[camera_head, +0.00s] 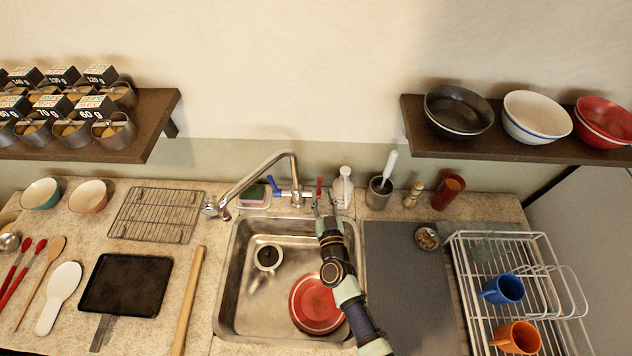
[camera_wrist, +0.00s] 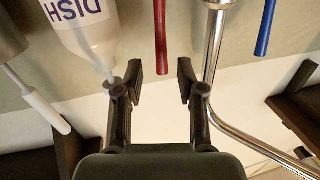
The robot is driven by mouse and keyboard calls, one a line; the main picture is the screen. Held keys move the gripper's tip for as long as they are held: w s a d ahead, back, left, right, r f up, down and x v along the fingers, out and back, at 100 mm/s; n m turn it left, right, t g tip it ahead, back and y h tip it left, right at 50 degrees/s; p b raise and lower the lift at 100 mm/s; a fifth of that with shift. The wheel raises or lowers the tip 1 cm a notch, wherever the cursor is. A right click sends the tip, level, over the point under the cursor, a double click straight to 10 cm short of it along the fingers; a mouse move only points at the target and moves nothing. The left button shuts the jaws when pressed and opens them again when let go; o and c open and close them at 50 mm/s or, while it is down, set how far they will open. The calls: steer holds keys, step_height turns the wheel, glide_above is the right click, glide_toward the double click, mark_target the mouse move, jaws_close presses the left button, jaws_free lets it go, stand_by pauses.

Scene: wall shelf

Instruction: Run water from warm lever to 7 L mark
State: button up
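The red lever (camera_head: 319,187) stands at the right side of the tap (camera_head: 268,170), and the blue lever (camera_head: 275,190) at its left. My gripper (camera_head: 317,211) is at the sink's back edge, just below the red lever. In the wrist view my gripper (camera_wrist: 161,76) is open and empty, and the red lever's end (camera_wrist: 162,40) hangs in line with the gap between the fingers; I cannot tell the depth. The tap's spout points left, its end near the sink's left edge. No flowing water shows. The sink (camera_head: 244,295) shows no readable volume mark.
A soap bottle (camera_head: 342,188) stands close right of the red lever; in the wrist view the bottle (camera_wrist: 85,25) is beside a finger. A sponge (camera_head: 253,193) is behind the spout.

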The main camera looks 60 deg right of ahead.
mark_target(320, 184)
steer(key=b+x, duration=0.1)
steer(key=x, duration=0.4)
steer(key=shift+w+d+b, duration=0.2)
steer(key=shift+w+b, duration=0.05)
steer(key=shift+b, duration=0.05)
jaws_close()
